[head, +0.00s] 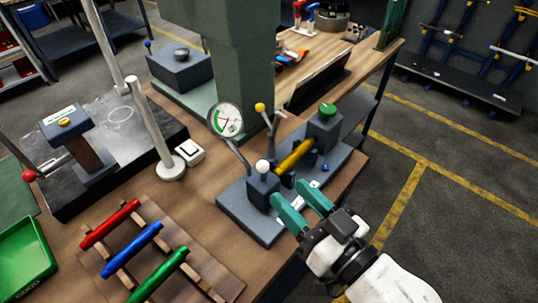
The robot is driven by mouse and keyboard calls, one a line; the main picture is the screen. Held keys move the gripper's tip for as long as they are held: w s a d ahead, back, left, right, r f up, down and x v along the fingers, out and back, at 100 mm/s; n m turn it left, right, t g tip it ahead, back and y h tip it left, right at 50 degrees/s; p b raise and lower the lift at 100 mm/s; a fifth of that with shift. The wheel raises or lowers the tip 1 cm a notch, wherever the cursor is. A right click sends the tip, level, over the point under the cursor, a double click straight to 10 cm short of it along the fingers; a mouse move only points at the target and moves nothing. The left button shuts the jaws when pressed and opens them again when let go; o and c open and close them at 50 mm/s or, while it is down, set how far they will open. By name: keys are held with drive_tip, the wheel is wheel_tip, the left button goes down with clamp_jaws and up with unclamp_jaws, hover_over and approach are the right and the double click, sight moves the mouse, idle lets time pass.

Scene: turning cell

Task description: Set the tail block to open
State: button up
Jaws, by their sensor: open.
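A grey fixture (240,215) stands on the wooden bench at the right of centre in the head view. It carries a block with a white knob (263,167) at its near left end and a block with a green knob (328,111) at its far right end. I cannot tell which is the tail block or its setting. A yellow bar (295,155) lies between the blocks. My gripper (288,191) is open, with teal fingers spread beside the white-knob block. Its fingers partly hide the fixture's near right side. I cannot tell whether they touch it.
A dial gauge (226,120) and a lever with a yellow ball (260,107) rise by the fixture. A wooden rack (212,285) holds red, blue and green bars at the front left. A green tray (22,262) sits far left. A green column (243,60) stands behind.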

sight(267, 170)
drive_tip(key=p+x, duration=0.2)
drive_tip(key=x, duration=0.7)
clamp_jaws()
idle(0.5)
